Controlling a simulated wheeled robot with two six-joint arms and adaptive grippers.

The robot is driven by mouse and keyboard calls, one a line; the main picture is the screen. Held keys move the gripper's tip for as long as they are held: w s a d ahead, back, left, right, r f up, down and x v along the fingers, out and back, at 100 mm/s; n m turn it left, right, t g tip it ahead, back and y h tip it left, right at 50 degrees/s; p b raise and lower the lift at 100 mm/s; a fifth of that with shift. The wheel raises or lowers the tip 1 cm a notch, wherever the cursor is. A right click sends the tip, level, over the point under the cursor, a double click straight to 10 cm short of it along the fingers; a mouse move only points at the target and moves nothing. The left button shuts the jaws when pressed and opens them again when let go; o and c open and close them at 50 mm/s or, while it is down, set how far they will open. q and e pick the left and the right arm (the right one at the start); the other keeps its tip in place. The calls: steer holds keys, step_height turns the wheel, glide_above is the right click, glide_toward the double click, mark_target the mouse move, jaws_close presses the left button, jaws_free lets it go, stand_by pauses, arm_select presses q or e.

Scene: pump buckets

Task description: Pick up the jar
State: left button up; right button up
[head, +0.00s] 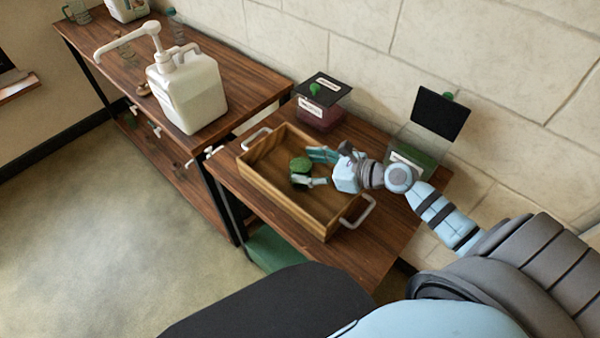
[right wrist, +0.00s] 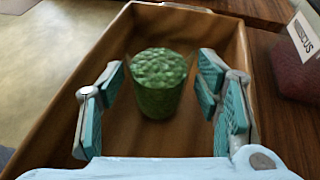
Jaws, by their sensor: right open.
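The jar is a small green container with a bumpy green top. It stands upright in a wooden tray (head: 329,224), and in the right wrist view the jar (right wrist: 158,85) sits between and beyond the open fingers. My right gripper (head: 312,168) is over the tray in the head view, with the jar (head: 300,165) close to its fingertips. In the right wrist view my right gripper (right wrist: 160,105) is open and empty, with a gap on both sides of the jar. My left gripper is not in view.
A white pump bucket (head: 188,95) stands on the other table.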

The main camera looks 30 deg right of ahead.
steer(key=b+x, duration=0.1)
steer(key=x, duration=0.5)
steer(key=shift+a+f+b, duration=0.15)
steer(key=shift+b, duration=0.15)
steer(key=shift+a, duration=0.1)
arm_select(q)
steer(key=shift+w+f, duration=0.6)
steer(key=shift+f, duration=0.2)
arm_select(e)
jaws_close()
